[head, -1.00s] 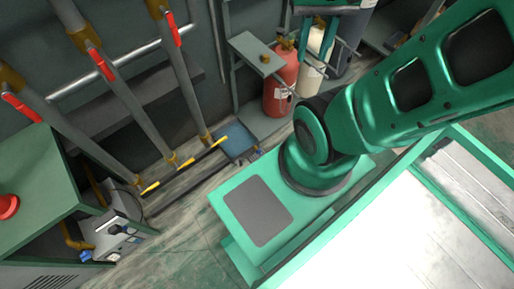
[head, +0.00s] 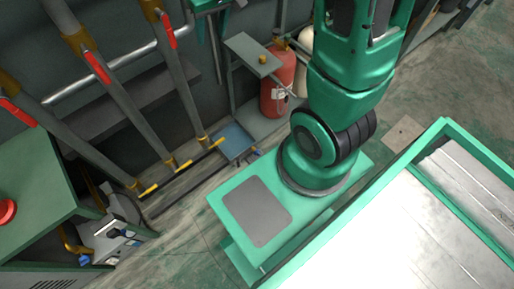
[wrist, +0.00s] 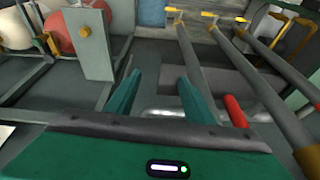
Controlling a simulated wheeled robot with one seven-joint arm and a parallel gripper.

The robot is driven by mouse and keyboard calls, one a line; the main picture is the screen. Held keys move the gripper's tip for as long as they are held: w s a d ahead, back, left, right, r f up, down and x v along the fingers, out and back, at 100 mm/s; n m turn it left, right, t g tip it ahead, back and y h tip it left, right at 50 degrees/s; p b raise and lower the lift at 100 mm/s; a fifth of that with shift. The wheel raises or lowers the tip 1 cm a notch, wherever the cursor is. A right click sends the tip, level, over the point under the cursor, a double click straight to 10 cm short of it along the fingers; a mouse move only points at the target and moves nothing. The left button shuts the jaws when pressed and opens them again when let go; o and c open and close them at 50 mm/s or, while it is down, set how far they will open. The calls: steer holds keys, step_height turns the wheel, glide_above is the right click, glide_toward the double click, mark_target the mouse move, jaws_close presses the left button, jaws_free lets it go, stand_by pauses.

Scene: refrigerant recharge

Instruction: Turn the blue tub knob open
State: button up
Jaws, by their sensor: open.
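A flat blue tub (head: 236,141) sits on the floor by the wall, beside the yellow-ended pipes, in the head view. A small dark blue piece (head: 255,152) shows at its right edge; I cannot tell whether it is the knob. A blue surface, likely the same tub, shows at the top of the wrist view (wrist: 152,12). My gripper (wrist: 158,76) is open and empty, its two teal fingers apart over a grey area, well away from the blue surface.
Grey pipes with red handles (head: 96,66) rise along the wall. A red cylinder (head: 277,88) stands behind a grey post. A grey machine with blue knobs (head: 105,240) sits under the green cabinet (head: 35,190) at left.

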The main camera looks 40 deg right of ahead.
steer(key=w+d+f+g, duration=0.1)
steer(key=w+f, duration=0.3)
steer(key=f, duration=0.4)
steer(key=w+d+f, duration=0.2)
steer(key=w+f, duration=0.1)
steer(key=f, duration=0.4)
steer(key=g, duration=0.3)
glide_toward(257, 151)
steer(key=f, duration=0.9)
steer(key=shift+s+a+f, duration=0.15)
steer(key=shift+a+f, duration=0.05)
steer(key=shift+f, duration=0.1)
steer(key=c, duration=1)
